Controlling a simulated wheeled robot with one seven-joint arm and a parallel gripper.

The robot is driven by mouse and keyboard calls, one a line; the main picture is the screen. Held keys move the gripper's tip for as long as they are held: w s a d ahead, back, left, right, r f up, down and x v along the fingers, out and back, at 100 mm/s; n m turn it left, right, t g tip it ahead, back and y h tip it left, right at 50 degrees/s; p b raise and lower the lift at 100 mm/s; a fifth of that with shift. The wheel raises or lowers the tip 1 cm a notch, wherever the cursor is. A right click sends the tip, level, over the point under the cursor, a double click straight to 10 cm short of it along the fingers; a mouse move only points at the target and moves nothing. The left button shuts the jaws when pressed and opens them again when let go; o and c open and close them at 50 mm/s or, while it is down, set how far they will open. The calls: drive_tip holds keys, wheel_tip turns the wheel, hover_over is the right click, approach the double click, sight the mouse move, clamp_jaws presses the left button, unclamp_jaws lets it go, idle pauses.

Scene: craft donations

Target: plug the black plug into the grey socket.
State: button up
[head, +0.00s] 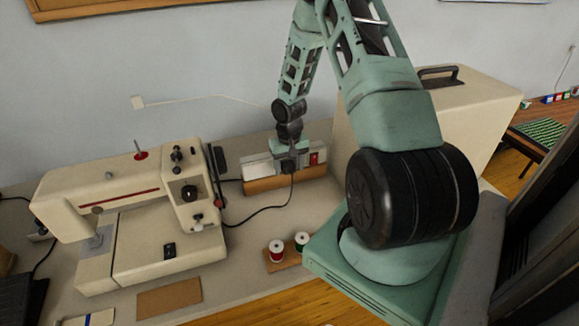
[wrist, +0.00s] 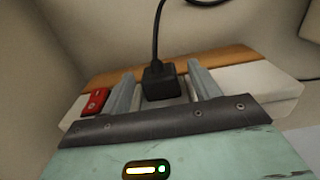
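The black plug (wrist: 160,83) sits upright on the white power strip in the wrist view, its cord rising from its top; it also shows in the head view (head: 288,167). A grey surface, seemingly the grey socket (wrist: 184,91), shows beside the plug's base. The plug covers most of it, and I cannot tell how deep the plug sits. My gripper (wrist: 163,88) is open, with one finger on each side of the plug and a narrow gap at each side. In the head view my gripper (head: 289,155) is down at the strip.
The white power strip (head: 258,168) has a red switch (head: 314,158) and a wooden front. A cream sewing machine (head: 130,200) stands left, with the black cord (head: 262,211) running towards it. Thread spools (head: 277,250) stand in front. A cream case (head: 470,110) stands right.

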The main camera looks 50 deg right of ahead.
drive_tip(key=shift+r, duration=0.1)
wheel_tip(320, 180, up, 17)
drive_tip(key=b, duration=0.1)
drive_tip(key=shift+b, duration=0.35)
drive_tip(key=shift+r, duration=0.1)
idle(0.5)
drive_tip(key=s+a+r+n, duration=0.1)
drive_tip(key=a+r+n, duration=0.25)
drive_tip(key=a, duration=1.05)
drive_tip(key=s+a+r+n, duration=0.2)
drive_tip(key=a+n, duration=0.2)
drive_tip(key=a, duration=1)
drive_tip(key=s+a+r+n, duration=0.1)
drive_tip(key=s+a+n, duration=0.5)
drive_tip(key=s+a, duration=0.8)
drive_tip(key=s, duration=0.3)
drive_tip(key=shift+s+a+r+n+y, duration=0.2)
drive_tip(key=shift+a+n+y, duration=0.1)
drive_tip(key=shift+n, duration=0.05)
drive_tip(key=shift+d, duration=0.1)
